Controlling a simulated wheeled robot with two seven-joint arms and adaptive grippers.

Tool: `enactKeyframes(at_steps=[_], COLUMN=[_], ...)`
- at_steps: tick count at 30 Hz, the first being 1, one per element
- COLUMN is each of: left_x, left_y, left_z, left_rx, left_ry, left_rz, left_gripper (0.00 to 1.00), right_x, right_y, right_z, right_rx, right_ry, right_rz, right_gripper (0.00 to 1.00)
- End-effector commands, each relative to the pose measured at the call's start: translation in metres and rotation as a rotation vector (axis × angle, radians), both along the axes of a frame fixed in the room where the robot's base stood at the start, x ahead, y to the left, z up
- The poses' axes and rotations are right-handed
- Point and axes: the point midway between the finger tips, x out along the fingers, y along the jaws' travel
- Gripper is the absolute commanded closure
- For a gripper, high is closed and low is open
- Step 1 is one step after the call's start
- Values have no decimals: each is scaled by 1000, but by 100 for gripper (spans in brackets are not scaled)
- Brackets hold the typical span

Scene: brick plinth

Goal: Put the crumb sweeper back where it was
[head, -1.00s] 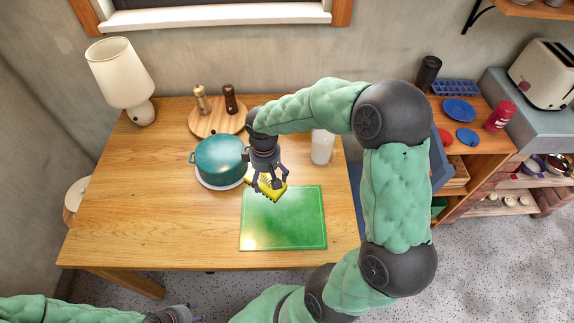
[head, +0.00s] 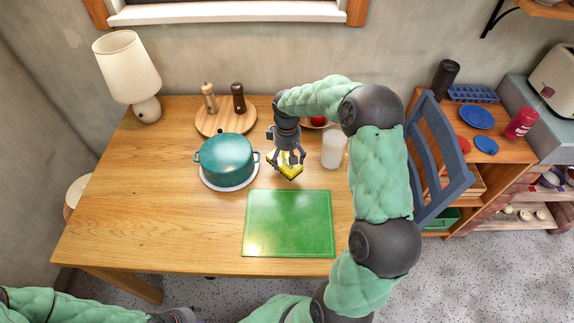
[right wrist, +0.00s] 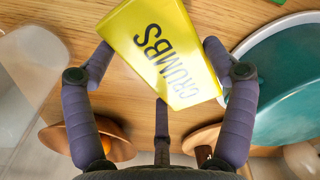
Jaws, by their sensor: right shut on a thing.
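The crumb sweeper is a yellow block marked CRUMBS (right wrist: 168,52). In the head view it (head: 285,168) is between the teal pot and the white bottle, just beyond the green mat. My right gripper (head: 287,158) is shut on it from above, and the wrist view shows a finger on either side of it. I cannot tell whether its underside touches the table. My left arm is at the bottom left of the head view, its gripper (head: 190,317) mostly cut off by the edge.
The teal pot (head: 226,158) is close on the left, the whitish bottle (head: 333,150) close on the right. The green mat (head: 290,225) lies in front.

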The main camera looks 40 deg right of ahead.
Motion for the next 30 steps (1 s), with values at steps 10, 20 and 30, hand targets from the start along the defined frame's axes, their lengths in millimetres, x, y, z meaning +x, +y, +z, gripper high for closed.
enactKeyframes(at_steps=[10, 20, 30], left_x=[0, 0, 0], left_y=[0, 0, 0], left_z=[-11, -17, -18], left_rx=[0, 0, 0], left_ry=[0, 0, 0], left_rz=[0, 0, 0], left_gripper=[59, 59, 59], right_x=[11, 11, 10], right_y=[-9, -9, -9], right_z=[-25, -45, -48], right_rx=[0, -1, -1], right_ry=[0, -3, -2], right_rz=[0, -1, 0], right_gripper=[46, 46, 0])
